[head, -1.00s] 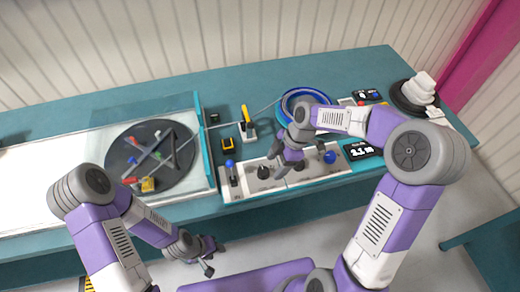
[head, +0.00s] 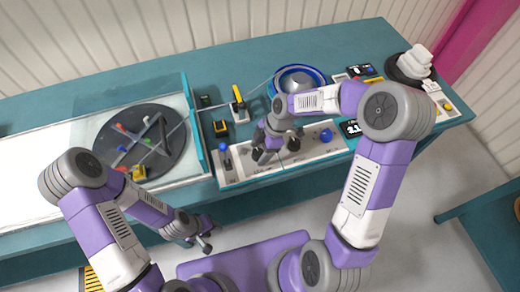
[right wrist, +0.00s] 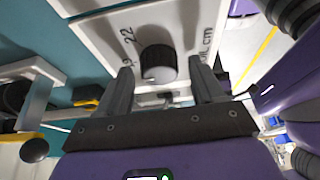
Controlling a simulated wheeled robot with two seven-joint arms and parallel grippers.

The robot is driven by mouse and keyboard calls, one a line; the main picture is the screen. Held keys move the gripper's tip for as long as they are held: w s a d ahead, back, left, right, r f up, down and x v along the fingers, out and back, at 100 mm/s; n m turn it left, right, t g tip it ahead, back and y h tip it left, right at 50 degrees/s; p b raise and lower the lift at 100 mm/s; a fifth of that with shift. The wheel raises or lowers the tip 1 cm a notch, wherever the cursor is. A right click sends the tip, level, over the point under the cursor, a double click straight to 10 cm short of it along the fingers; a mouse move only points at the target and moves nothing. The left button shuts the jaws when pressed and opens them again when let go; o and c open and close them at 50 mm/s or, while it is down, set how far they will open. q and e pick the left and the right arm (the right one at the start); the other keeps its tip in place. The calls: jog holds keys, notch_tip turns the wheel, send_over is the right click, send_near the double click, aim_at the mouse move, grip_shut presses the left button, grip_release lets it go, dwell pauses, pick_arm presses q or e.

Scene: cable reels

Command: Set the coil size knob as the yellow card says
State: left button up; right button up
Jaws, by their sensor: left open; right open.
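The coil size knob (right wrist: 158,62) is black and round, on a white panel with "22" and "COIL cm" lettering in the right wrist view. My right gripper (right wrist: 163,88) is open, its fingers on either side of the knob; I cannot tell whether they touch it. In the head view my right gripper (head: 262,154) is over the left part of the control panel (head: 235,178) and partly hides the knob. My left gripper (head: 205,238) is open and empty in front of the bench. I cannot make out a yellow card.
A second dark knob (head: 293,143) and a blue knob (head: 326,135) sit to the right on the panel. A blue-topped lever (head: 224,153) stands at its left end. A blue-rimmed reel (head: 297,80) lies behind, and a dark turntable (head: 165,160) is to the left.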

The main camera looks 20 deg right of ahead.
jog(key=shift+c, duration=0.2)
jog(key=c, duration=1)
jog(key=shift+m, duration=0.3)
jog(key=m+t+b, duration=0.1)
jog(key=m, duration=0.2)
jog(key=m+t+b, duration=0.1)
jog(key=m+b, duration=0.1)
jog(key=m, duration=0.1)
jog(key=shift+s+a+t, duration=0.1)
jog(key=shift+s+t, duration=0.1)
jog(key=shift+t, duration=0.1)
jog(key=m+h+b, duration=0.1)
jog(key=m, duration=0.1)
jog(key=m+t+b, duration=0.1)
jog(key=m+b, duration=0.1)
jog(key=m, duration=0.1)
jog(key=shift+s+a+h, duration=0.1)
jog(key=shift+h, duration=0.3)
jog(key=shift+m, duration=0.3)
